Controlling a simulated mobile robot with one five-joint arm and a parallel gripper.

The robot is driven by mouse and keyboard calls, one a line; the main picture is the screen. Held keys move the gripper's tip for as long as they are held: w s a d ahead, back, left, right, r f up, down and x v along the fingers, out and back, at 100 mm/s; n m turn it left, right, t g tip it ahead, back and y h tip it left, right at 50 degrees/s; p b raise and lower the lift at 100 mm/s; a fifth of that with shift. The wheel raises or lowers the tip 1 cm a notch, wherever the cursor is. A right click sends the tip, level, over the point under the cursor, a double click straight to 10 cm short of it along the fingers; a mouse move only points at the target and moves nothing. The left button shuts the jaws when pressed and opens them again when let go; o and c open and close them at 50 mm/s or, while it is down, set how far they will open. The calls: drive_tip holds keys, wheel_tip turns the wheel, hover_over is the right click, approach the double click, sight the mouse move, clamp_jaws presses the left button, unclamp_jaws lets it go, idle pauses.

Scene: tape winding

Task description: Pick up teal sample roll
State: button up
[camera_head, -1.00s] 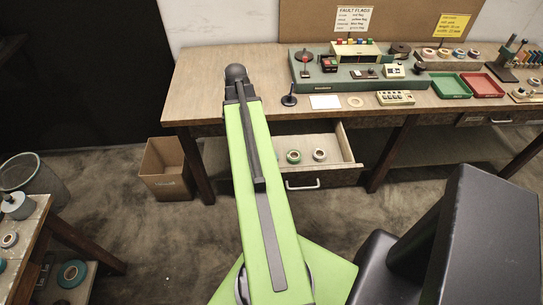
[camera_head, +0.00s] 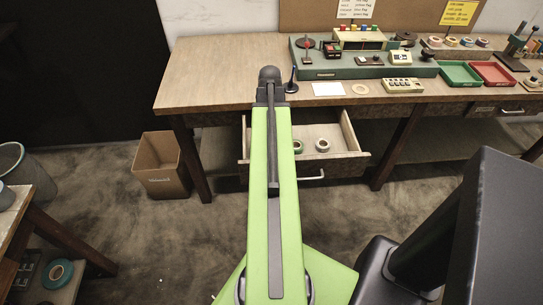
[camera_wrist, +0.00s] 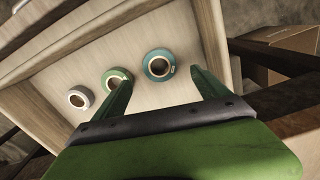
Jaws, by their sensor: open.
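A teal roll (camera_wrist: 160,52) lies flat in the open drawer in the wrist view, between and just beyond my fingertips. My gripper (camera_wrist: 161,76) is open and empty above the drawer, its two green fingers either side of the teal roll's line. A green roll (camera_wrist: 118,72) lies left of it, partly behind the left finger. A grey-white roll (camera_wrist: 80,91) lies further left. In the head view my arm hides the teal roll; the green roll (camera_head: 298,147) and grey-white roll (camera_head: 322,145) show right of the arm.
The drawer (camera_head: 340,167) is pulled out under the workbench (camera_head: 215,75). A cardboard box (camera_head: 162,165) stands on the floor to its left. Another teal roll (camera_head: 58,273) lies on a low shelf at lower left.

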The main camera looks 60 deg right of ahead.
wheel_tip(320, 180, down, 8)
drive_tip(key=b, duration=0.6)
drive_tip(key=shift+r, duration=0.4)
drive_tip(key=shift+c, duration=0.5)
drive_tip(key=c, duration=1.3)
drive_tip(key=shift+r+p, duration=0.5)
drive_tip(key=shift+p, duration=0.2)
drive_tip(key=shift+c, duration=0.2)
wheel_tip(320, 180, up, 4)
drive_tip(key=p, duration=0.4)
drive_tip(key=s+d+r+p, duration=0.4)
drive_tip(key=s+r+p, duration=0.2)
drive_tip(key=s, duration=0.4)
drive_tip(key=shift+s+d, duration=0.15)
drive_tip(key=shift+s, duration=0.25)
